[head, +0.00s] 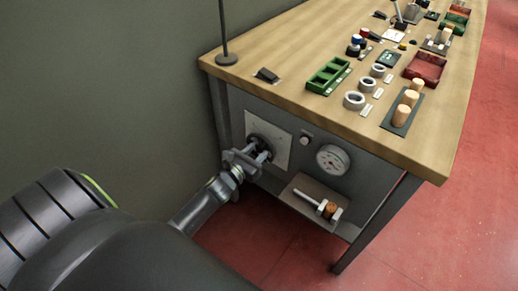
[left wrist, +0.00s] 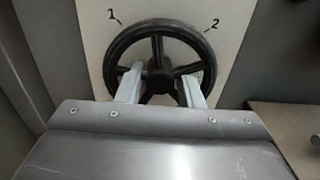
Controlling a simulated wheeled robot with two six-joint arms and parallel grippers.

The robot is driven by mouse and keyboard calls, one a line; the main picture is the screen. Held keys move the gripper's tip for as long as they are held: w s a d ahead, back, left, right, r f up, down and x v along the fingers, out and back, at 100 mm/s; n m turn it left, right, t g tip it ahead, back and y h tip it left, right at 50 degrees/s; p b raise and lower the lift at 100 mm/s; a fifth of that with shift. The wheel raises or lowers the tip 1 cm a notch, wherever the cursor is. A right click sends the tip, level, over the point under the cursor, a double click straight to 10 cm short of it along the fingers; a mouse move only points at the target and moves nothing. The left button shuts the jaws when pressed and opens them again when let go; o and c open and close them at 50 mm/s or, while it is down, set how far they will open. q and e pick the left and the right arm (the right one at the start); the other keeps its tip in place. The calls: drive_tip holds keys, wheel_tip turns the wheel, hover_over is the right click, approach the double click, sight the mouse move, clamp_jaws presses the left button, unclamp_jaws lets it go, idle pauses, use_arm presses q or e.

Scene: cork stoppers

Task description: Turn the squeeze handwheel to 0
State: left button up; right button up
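The black spoked handwheel (left wrist: 157,27) is mounted on a pale square plate (left wrist: 88,42) on the front of the bench. The digits 1 at upper left and 2 at upper right show beside its rim; no 0 can be read. In the head view the handwheel (head: 257,140) is mostly hidden behind my left gripper (head: 263,156). In the left wrist view, the two pale fingers of my left gripper (left wrist: 160,88) stand apart, one on each side of the hub, over the wheel's lower half. Whether they touch the spokes is unclear. My right gripper is out of view.
A round gauge (head: 333,159) and a small knob (head: 306,140) sit right of the wheel. Below them a shelf (head: 300,190) holds a metal clamp with a cork. The wooden bench top (head: 285,62) carries trays, rings and corks. A grey wall is close on the left.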

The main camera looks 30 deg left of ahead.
use_arm(q)
drive_tip(key=c, duration=0.7)
